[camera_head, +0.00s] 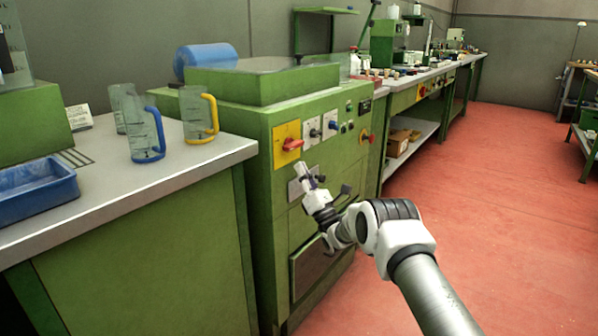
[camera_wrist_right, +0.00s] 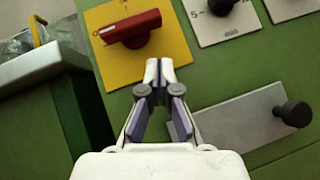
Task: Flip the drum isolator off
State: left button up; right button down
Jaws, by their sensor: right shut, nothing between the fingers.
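The drum isolator is a red rotary handle (camera_head: 292,145) on a yellow plate (camera_head: 281,158) on the front of a green machine. In the right wrist view the red handle (camera_wrist_right: 131,27) lies nearly level across the yellow plate (camera_wrist_right: 123,69), tilted slightly up to the right. My right gripper (camera_head: 301,168) is just below the plate in the head view. In the wrist view its fingertips (camera_wrist_right: 160,66) are together and empty, below and right of the handle and apart from it. My left gripper is not in view.
Dark knobs on pale plates (camera_head: 311,132) sit right of the isolator. A grey plate with a black knob (camera_wrist_right: 294,113) is below. A bench with jugs (camera_head: 145,130) and a blue tray (camera_head: 36,190) stands left. Red floor (camera_head: 480,200) is open at right.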

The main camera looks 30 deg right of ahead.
pick_arm(q)
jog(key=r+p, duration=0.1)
jog(key=p, duration=0.2)
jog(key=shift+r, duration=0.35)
pick_arm(e)
jog(key=w+d+f+v, duration=0.1)
jog(key=v, duration=0.9)
jog(key=shift+d, duration=0.4)
